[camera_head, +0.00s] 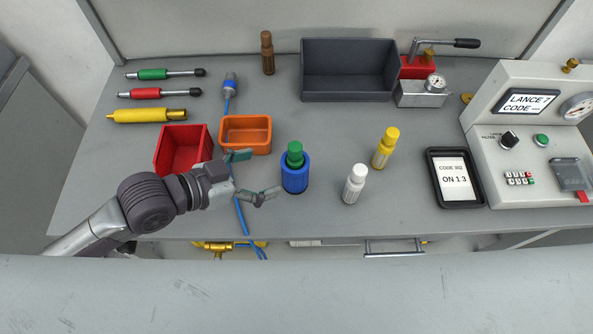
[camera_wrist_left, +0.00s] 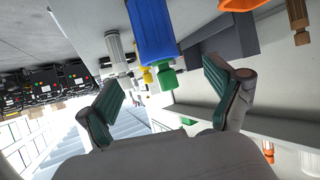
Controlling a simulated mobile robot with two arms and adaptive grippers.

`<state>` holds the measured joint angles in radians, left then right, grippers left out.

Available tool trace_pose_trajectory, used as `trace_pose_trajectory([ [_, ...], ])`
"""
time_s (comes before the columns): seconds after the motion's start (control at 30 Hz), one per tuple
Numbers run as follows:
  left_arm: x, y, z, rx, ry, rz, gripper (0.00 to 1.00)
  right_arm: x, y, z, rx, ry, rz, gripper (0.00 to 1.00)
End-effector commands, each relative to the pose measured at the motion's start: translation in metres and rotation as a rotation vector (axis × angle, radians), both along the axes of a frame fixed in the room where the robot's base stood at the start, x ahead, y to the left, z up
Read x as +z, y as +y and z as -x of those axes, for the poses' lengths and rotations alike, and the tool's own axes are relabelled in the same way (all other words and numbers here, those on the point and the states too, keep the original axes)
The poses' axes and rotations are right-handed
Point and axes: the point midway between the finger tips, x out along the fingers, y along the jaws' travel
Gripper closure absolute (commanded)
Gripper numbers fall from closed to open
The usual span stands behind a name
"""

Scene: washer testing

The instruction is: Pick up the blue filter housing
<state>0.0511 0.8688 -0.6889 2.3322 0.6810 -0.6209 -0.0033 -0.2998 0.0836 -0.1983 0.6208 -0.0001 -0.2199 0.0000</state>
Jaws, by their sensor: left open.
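The blue filter housing (camera_head: 295,178) stands upright on the table, with a green part (camera_head: 295,155) at its top. My left gripper (camera_head: 257,176) is open just to the left of it, its two fingers spread toward the housing. In the left wrist view the blue housing (camera_wrist_left: 153,32) shows ahead of and between the open fingers (camera_wrist_left: 165,95), with its green end (camera_wrist_left: 166,79) toward the gap. The fingers look apart from it. My right gripper is not in view.
A white bottle (camera_head: 354,184) and a yellow bottle (camera_head: 386,148) stand right of the housing. An orange bin (camera_head: 246,120) and a red bin (camera_head: 160,146) lie behind the left arm. A blue hose (camera_head: 239,214) runs past the gripper over the front edge. A tablet (camera_head: 432,170) lies right.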

Motion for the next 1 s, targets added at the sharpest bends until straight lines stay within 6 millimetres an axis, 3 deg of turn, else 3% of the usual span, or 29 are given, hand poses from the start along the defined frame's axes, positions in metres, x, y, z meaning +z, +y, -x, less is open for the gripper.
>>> trace_pose_trajectory([
  [0.17, -0.014, -0.024, -0.016, 0.0, 0.0, 0.002, 0.09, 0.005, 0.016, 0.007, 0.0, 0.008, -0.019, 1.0],
  [0.7, -0.051, -0.065, -0.039, 0.0, -0.001, -0.002, 0.09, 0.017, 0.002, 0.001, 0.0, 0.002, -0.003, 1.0],
  [1.0, -0.055, -0.068, -0.041, -0.001, -0.001, -0.003, 0.09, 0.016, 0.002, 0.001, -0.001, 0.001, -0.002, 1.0],
])
